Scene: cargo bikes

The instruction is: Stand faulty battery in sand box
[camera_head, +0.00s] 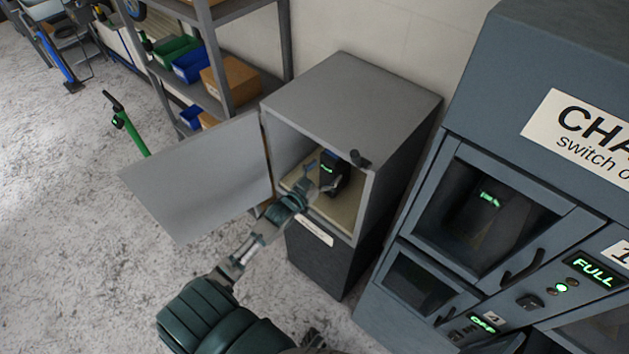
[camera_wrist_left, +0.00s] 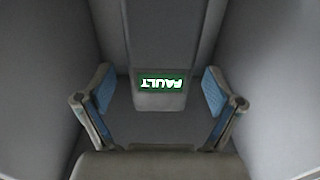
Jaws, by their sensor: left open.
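The faulty battery (camera_head: 331,174) is a dark block with a small green display, upright inside the open grey sand box (camera_head: 350,100). Pale sand (camera_head: 335,210) covers the box floor. In the left wrist view the battery (camera_wrist_left: 163,40) shows a green "FAULT" label, upside down. My left gripper (camera_head: 313,183) reaches through the box's open front. Its blue-padded fingers (camera_wrist_left: 158,90) are open on either side of the battery, with a gap on both sides. The battery's foot is partly hidden by the gripper, so its contact with the sand is unclear. My right gripper is not seen.
The box door (camera_head: 200,180) is swung wide open to the left. A charging cabinet (camera_head: 480,220) with glass doors stands close on the right. A shelf with bins (camera_head: 190,65) stands behind on the left. The floor at left is mostly clear.

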